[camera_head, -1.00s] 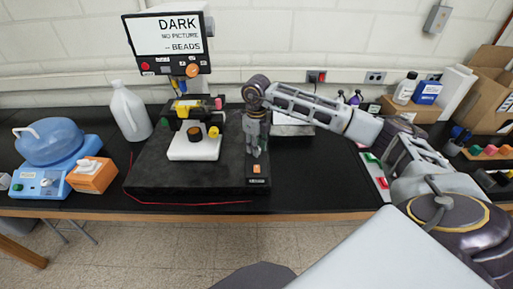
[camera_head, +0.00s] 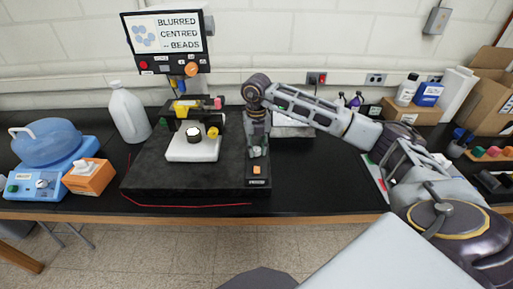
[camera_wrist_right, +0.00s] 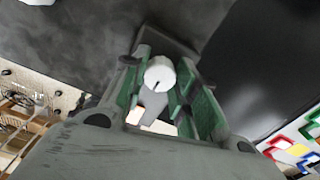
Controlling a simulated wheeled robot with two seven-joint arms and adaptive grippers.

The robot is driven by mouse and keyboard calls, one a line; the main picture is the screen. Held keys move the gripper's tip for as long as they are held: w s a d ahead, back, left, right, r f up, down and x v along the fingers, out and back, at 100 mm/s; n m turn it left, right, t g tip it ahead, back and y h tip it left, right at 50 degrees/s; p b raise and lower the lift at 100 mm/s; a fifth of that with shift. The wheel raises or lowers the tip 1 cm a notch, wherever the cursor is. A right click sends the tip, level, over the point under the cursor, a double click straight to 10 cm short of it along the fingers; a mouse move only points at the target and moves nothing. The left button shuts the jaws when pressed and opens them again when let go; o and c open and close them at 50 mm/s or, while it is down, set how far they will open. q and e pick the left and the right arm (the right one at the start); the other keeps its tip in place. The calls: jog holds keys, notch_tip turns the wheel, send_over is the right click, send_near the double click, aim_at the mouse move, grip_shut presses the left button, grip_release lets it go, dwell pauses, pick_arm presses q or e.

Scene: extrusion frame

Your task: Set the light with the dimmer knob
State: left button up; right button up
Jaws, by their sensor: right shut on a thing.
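The dimmer knob (camera_wrist_right: 160,74) is a pale round knob with a dark pointer line, between the green-lined fingers of my right gripper (camera_wrist_right: 160,95) in the wrist view. In the head view my right gripper (camera_head: 257,150) points down at the right side of the black base and is shut on the knob, which is mostly hidden there. The microscope (camera_head: 192,145) has a white base and yellow body, with a bright white spot by its stage. The screen (camera_head: 166,34) above reads "BLURRED CENTRED – BEADS" and shows blue blobs. My left gripper is not in view.
A small orange button (camera_head: 257,170) sits on the dark base (camera_head: 165,180) in front of my right gripper. A white jug (camera_head: 128,115) stands left of the base, and an orange tissue box (camera_head: 90,178) is farther left. The bench right of the base is partly clear.

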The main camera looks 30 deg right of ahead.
aim_at(256, 148)
dwell(0.5)
jog(key=o, duration=1)
jog(key=shift+r, duration=6)
